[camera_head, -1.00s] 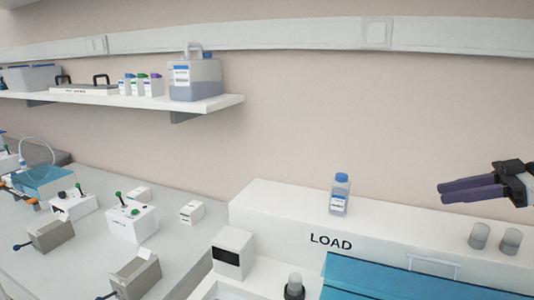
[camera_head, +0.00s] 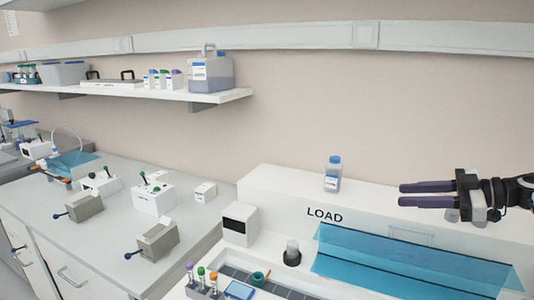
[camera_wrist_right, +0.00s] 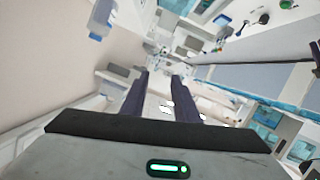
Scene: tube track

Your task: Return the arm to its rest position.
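My right gripper (camera_head: 428,195) comes in from the right in the head view, in the air above the white LOAD machine. Its two dark purple fingers point left, with a gap between them and nothing held. In the right wrist view the fingers (camera_wrist_right: 160,90) are also apart, with only the distant room between them. My left gripper does not show in the head view.
The white LOAD machine (camera_head: 270,190) has a blue clear cover (camera_head: 400,262) and a blue-capped bottle (camera_head: 333,175) on top. A rack of capped tubes (camera_head: 203,282) stands at its front. Several small boxes stand on the left bench (camera_head: 95,240). A wall shelf (camera_head: 130,95) holds containers.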

